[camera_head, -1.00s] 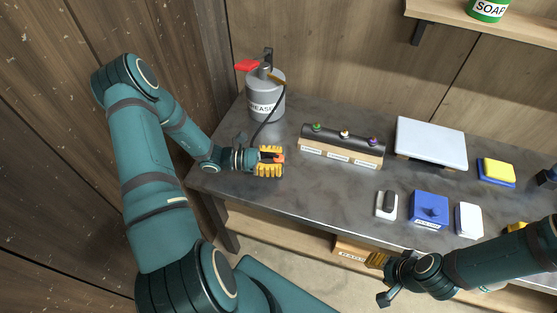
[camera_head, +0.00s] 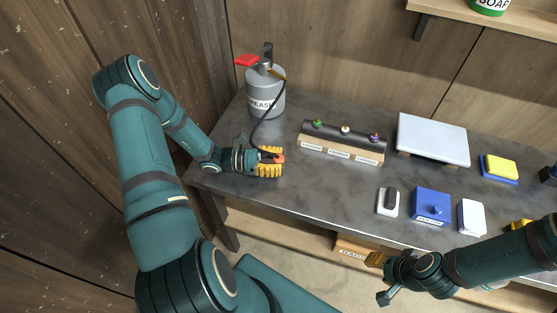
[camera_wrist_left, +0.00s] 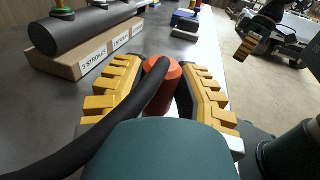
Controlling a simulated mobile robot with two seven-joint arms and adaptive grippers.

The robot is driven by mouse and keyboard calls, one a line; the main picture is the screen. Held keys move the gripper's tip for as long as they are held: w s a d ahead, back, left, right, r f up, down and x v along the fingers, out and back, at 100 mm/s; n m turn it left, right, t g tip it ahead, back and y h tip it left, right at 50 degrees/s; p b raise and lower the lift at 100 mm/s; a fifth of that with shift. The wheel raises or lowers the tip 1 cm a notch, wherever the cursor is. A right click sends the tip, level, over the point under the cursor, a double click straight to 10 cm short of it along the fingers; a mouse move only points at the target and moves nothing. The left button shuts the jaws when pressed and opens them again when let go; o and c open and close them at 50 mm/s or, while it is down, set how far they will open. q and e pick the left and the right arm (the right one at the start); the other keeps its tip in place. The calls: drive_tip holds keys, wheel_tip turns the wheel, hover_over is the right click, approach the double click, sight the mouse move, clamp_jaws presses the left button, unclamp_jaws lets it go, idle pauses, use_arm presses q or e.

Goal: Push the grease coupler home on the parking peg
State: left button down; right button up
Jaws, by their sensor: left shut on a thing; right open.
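The grease coupler (camera_wrist_left: 163,70) is a short orange-red cylinder with a black hose (camera_wrist_left: 135,112) running into its near end. My left gripper (camera_head: 272,161) is shut on it near the bench's left front edge, with yellow ribbed fingers on both sides in the left wrist view (camera_wrist_left: 170,85). The coupler's orange also shows at the fingers in the head view (camera_head: 281,158). The parking peg cannot be made out; the fingers and coupler may hide it, so I cannot tell how the coupler sits on it. My right gripper (camera_head: 380,278) is open and empty in front of the bench.
The grey grease can (camera_head: 265,98) with a red handle stands behind my left gripper, joined to the hose. A dark manifold on a labelled wooden block (camera_head: 340,148) lies to the right. A pale panel (camera_head: 432,138) and several small blocks stand farther right.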

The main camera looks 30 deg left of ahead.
use_arm(q)
drive_tip(key=shift+f, duration=0.45)
drive_tip(key=c, duration=0.7)
unclamp_jaws()
drive_tip(key=shift+o, duration=0.2)
drive_tip(key=v, duration=1.2)
drive_tip(key=shift+r, duration=0.15)
